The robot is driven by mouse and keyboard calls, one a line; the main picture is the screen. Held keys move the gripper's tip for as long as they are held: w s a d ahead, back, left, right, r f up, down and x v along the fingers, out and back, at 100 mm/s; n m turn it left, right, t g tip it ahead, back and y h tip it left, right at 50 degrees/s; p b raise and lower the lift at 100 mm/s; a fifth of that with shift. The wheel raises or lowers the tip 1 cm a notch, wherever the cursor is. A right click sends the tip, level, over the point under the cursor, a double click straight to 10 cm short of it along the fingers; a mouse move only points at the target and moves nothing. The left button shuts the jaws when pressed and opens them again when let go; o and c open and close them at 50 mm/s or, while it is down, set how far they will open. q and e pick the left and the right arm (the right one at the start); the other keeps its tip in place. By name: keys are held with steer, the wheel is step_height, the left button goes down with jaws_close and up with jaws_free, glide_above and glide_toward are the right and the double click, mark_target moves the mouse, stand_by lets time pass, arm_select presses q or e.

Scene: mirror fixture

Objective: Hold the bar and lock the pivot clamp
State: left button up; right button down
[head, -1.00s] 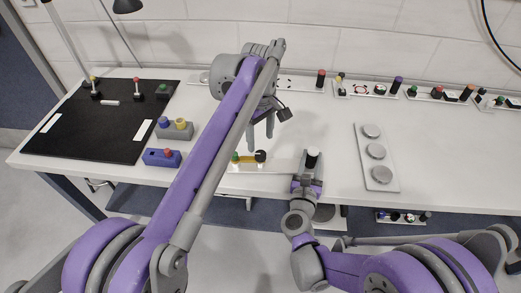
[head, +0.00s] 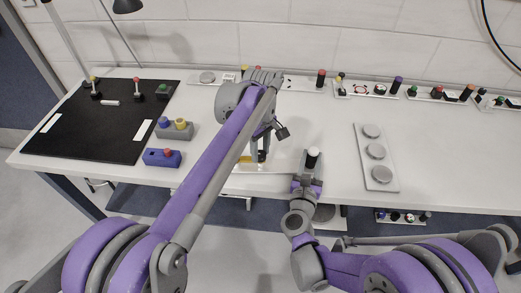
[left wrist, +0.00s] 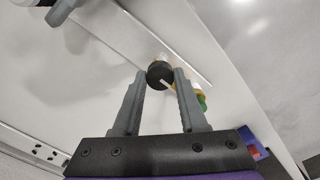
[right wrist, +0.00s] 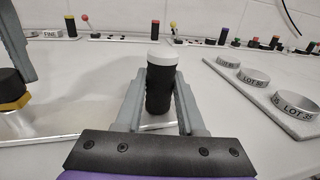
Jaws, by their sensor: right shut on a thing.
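The black post with a white cap (head: 313,156) stands upright at the table's front. My right gripper (head: 307,184) is shut on it; the post (right wrist: 158,88) shows between the two fingers in the right wrist view. Left of it, on a pale plate, is a short yellow bar (head: 245,160) with a black knob (left wrist: 160,74) and a green knob (left wrist: 203,102). My left gripper (left wrist: 161,75) is open, pointing down, with its fingertips on either side of the black knob. The knob on its yellow base (right wrist: 12,92) also shows in the right wrist view. My left arm hides the green knob in the head view.
A grey box with blue and yellow buttons (head: 175,131) and a purple box with a red button (head: 162,158) sit to the left, near a black mat (head: 100,130). A plate with several round discs (head: 390,160) lies to the right. Small fixtures line the back edge.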

arm_select(q)
jaws_close()
steer(key=shift+m, duration=0.4)
steer(key=m, duration=0.7)
steer(key=shift+m, duration=0.3)
steer(key=m, duration=0.4)
steer(key=shift+m, duration=0.3)
steer(key=m, duration=0.4)
steer(key=shift+m, duration=0.4)
